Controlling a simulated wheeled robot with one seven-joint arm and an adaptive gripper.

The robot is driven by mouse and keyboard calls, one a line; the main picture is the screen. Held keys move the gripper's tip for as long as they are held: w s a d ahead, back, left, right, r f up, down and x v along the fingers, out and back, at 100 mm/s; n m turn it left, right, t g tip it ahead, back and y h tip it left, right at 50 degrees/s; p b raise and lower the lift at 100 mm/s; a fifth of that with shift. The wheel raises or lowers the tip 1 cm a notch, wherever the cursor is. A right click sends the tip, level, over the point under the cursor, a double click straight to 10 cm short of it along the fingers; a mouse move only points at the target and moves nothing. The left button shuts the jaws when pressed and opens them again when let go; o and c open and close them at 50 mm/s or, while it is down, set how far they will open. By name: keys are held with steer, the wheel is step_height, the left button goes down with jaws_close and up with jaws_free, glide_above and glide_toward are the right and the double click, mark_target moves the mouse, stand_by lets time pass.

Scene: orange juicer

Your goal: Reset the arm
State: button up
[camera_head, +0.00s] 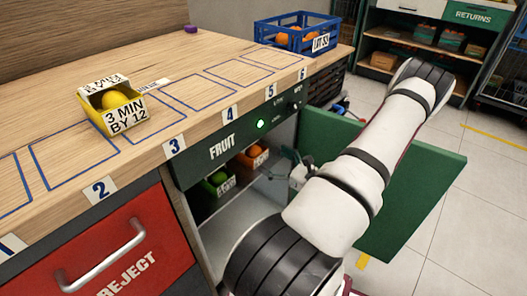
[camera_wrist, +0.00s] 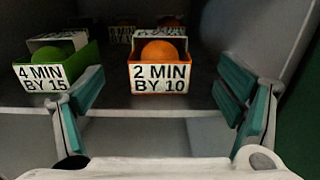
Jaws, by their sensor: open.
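My gripper (camera_head: 288,168) is at the opening of the FRUIT cabinet (camera_head: 222,146), under the counter. In the wrist view my gripper (camera_wrist: 160,84) has its two teal fingers wide apart with nothing between them. Ahead of it an orange box (camera_wrist: 160,76) labelled "2 MIN BY 10" holds an orange fruit. A green box (camera_wrist: 70,68) labelled "4 MIN BY 15" with a green fruit stands beyond the left finger. Both boxes stand on a shelf and look apart from the fingers. My arm reaches in from the right, in front of the cabinet's open green door (camera_head: 425,195).
On the counter (camera_head: 200,55) a yellow box (camera_head: 112,108) labelled "3 MIN BY 12" holds yellow fruit. A blue crate (camera_head: 290,28) and a small purple block (camera_head: 191,28) stand further back. A red REJECT drawer (camera_head: 110,250) is at lower left. Floor is open at right.

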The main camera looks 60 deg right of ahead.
steer(key=shift+v, duration=0.85)
